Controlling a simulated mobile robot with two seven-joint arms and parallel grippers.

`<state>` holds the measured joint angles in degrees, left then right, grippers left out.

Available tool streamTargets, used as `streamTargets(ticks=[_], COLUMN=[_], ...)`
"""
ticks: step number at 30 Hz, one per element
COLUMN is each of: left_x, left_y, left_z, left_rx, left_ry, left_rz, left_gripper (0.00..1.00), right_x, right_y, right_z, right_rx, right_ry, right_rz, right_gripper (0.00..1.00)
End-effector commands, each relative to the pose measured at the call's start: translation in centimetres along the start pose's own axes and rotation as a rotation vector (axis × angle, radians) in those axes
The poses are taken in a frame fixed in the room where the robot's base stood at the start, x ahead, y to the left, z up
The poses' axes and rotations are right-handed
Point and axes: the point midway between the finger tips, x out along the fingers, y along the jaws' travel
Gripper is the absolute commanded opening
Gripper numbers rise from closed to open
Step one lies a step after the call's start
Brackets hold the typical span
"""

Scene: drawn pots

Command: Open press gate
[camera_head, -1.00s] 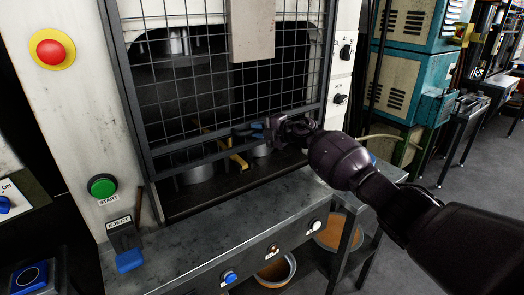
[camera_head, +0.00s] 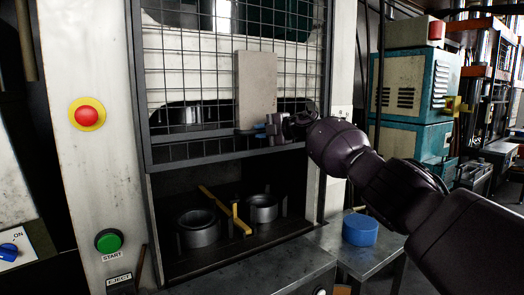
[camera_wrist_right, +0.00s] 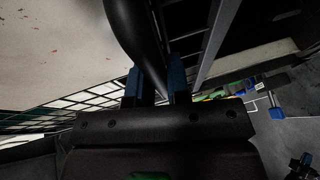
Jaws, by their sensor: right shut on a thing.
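The press gate (camera_head: 200,159) is a dark-framed wire mesh panel on the front of the press. It stands partly raised, with an open gap below its lower bar. My right gripper (camera_head: 270,127) is at the lower part of the gate, in front of the grey plate. Its blue fingers, also in the right wrist view (camera_wrist_right: 157,82), are shut on the dark gate handle (camera_wrist_right: 136,32). The gripper hides part of the handle in the head view. My left gripper is not in view.
Two metal moulds (camera_head: 198,229) and a yellow bar (camera_head: 226,210) sit inside the press below the gate. A red emergency button (camera_head: 86,115) and a green start button (camera_head: 108,240) are on the left post. A blue round object (camera_head: 360,229) stands on the side table.

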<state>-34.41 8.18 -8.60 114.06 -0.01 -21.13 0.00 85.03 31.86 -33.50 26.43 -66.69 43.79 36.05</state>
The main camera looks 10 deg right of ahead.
Motion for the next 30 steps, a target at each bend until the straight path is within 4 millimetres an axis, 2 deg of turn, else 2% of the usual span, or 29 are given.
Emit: streamTargets(ticks=[3, 8, 22, 23, 24, 27, 30], left_x=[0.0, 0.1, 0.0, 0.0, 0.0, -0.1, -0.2], left_y=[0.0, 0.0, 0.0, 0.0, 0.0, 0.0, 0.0], left_z=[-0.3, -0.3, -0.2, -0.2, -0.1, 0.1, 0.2], left_rx=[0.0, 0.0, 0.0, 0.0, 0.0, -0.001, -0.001], left_ry=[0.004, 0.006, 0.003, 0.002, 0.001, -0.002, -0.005], left_rz=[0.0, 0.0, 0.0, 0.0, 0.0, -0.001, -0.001], left_gripper=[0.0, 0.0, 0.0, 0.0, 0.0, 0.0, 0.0], right_x=[-0.3, -0.5, -0.6, -0.6, -0.6, -0.6, -0.6], right_y=[1.8, 2.9, 3.2, 3.2, 3.2, 3.1, 3.1], right_z=[-0.1, -0.2, -0.2, -0.2, -0.2, -0.2, -0.2], right_rx=[-0.001, 0.0, 0.001, 0.001, 0.001, 0.001, 0.0], right_ry=[-0.001, 0.0, 0.0, 0.0, 0.0, 0.0, 0.0], right_rz=[0.004, 0.003, 0.0, 0.0, 0.0, 0.0, 0.0], right_gripper=[0.0, 0.0, 0.0, 0.21, 0.28, 0.41, 0.41])
